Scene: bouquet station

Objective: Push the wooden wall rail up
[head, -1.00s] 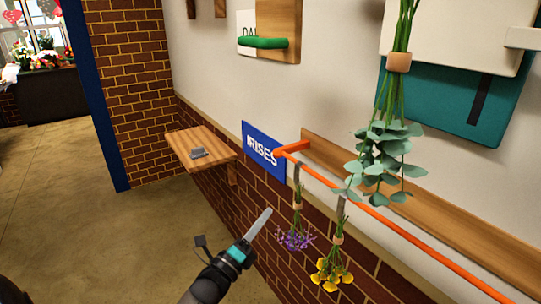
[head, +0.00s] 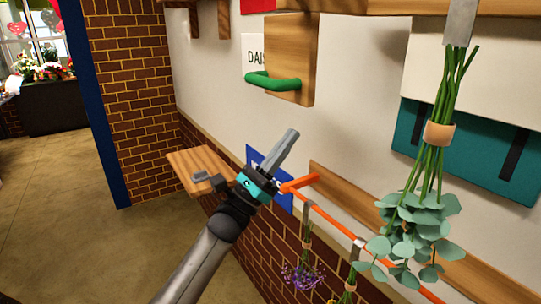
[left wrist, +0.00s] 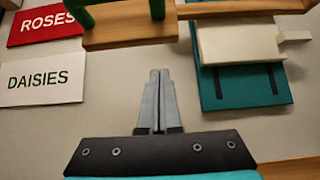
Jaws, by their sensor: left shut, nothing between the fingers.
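A wooden wall rail (head: 350,11) runs along the top right of the head view. A wooden block (head: 297,45) with a green handle (head: 272,82) is at its left end. In the left wrist view the block (left wrist: 130,37), the green handle (left wrist: 158,8) and part of the rail (left wrist: 245,9) show along the top edge. My left gripper (head: 293,133) is shut and empty, pointing up, and appears below the green handle, apart from it. In the left wrist view its fingertips (left wrist: 160,72) are below the block. My right gripper is not in view.
An orange bar (head: 333,221) on a lower wooden board (head: 345,190) holds hanging flowers. Eucalyptus (head: 415,225) hangs from a metal clip at right. A teal panel (head: 480,150) is behind it. A small wooden shelf (head: 190,165) is at left. Wall between gripper and block looks clear.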

